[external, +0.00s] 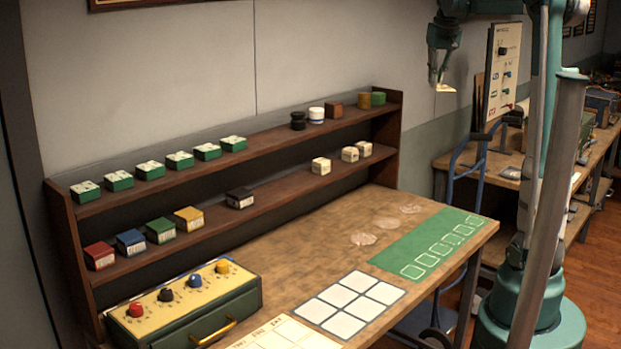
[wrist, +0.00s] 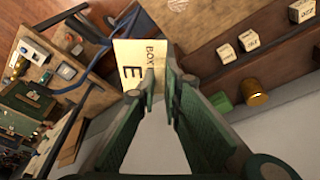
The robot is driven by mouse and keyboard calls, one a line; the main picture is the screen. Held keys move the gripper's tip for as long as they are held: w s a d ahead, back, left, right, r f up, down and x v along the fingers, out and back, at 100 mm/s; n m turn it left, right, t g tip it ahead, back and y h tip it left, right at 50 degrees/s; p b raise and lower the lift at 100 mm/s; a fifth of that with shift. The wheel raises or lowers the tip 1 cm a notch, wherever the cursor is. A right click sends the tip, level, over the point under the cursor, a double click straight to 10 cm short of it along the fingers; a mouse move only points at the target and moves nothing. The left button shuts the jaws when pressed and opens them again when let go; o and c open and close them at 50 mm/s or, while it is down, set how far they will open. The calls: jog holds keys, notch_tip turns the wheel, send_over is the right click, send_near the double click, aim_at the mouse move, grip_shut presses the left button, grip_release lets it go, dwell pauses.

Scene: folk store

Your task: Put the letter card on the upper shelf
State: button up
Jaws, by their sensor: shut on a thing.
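My gripper (external: 440,72) is high at the back right in the external view, right of the shelf unit and apart from it. In the wrist view my gripper (wrist: 161,82) is shut on the letter card (wrist: 130,62), a cream card with a black "E" and smaller "BOX" lettering. The card (external: 446,88) shows as a small pale sliver below the fingers in the external view. The upper shelf (external: 265,141) is a brown wooden board against the wall. Bare board shows between its green boxes (external: 179,160) and the black spool (external: 298,121).
The lower shelf (external: 285,184) holds coloured and white boxes. A control box (external: 185,305) and a green mat (external: 400,255) lie on the workbench. A board (external: 500,70) stands right of my gripper.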

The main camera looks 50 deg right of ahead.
notch_tip(320, 180, up, 3)
jog(key=shift+w+a+r, duration=0.15)
jog(key=shift+r, duration=0.05)
jog(key=w+a+n+y+p, duration=0.15)
jog(key=w+a+p, duration=0.25)
jog(key=w+a, duration=0.8)
jog(key=w+a+n+h+p, duration=0.1)
jog(key=w+a+n+p, duration=0.2)
jog(key=w+a, duration=0.85)
jog(key=w+a+n+y+p, duration=0.2)
jog(key=a+n+p, duration=0.3)
jog(key=a, duration=3.1)
jog(key=shift+m+t+h, duration=0.25)
jog(key=shift+m+t, duration=0.15)
jog(key=shift+m, duration=0.35)
jog(key=shift+s+a+f+p, duration=0.1)
jog(key=shift+f+p, duration=0.15)
jog(key=shift+f, duration=1.05)
jog(key=shift+s+a+f+p, duration=0.1)
jog(key=shift+f+p, duration=0.1)
jog(key=shift+f, duration=1.1)
jog(key=shift+d, duration=0.1)
jog(key=shift+f+b, duration=1.5)
jog(key=shift+f, duration=1.9)
